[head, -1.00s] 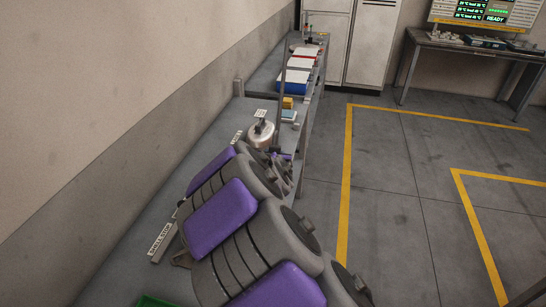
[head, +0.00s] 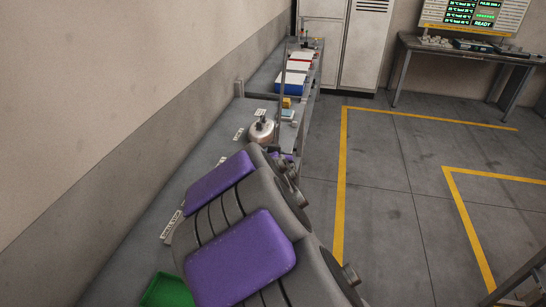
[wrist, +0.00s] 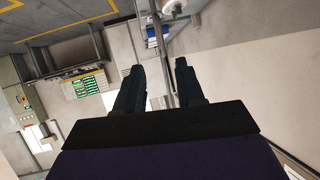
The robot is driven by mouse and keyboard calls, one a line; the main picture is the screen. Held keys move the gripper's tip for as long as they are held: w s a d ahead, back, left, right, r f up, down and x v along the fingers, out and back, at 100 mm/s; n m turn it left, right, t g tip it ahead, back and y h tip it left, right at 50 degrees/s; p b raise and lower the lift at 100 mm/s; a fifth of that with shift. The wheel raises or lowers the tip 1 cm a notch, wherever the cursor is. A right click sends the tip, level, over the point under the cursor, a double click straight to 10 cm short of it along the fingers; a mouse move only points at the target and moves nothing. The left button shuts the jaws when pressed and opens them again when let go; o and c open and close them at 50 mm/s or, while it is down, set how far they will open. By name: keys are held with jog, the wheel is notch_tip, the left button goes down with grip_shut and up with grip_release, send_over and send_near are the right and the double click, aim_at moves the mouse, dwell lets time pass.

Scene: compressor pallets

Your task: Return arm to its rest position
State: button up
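My arm, grey with purple pads, fills the lower middle of the head view, reaching over the bench. My gripper shows in the wrist view (wrist: 158,75), with its two dark fingers apart and nothing between them. In the head view the gripper fingers cannot be made out. The wrist view is turned over, with the floor at the top left and the wall at the right.
A grey bench (head: 140,255) runs along the left wall. On it are a silver round-bodied vessel (head: 262,132), a green tray (head: 168,291) and a blue bin (head: 290,86). A second table (head: 470,52) stands back right. Yellow-lined floor (head: 390,200) at right is open.

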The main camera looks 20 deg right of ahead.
jog(key=shift+a, duration=0.2)
jog(key=s+a+f+n+g+y, duration=0.1)
jog(key=s+a+n+g, duration=0.1)
jog(key=s, duration=1.1)
jog(key=s+a+f+n+g+y, duration=0.1)
jog(key=s+a+g, duration=0.4)
jog(key=s, duration=0.9)
jog(key=s+a+f+n+g+y, duration=0.2)
jog(key=s+g, duration=0.4)
jog(key=s, duration=0.8)
jog(key=shift+a+n+y, duration=0.4)
jog(key=shift+a+y, duration=0.2)
jog(key=shift+a, duration=0.65)
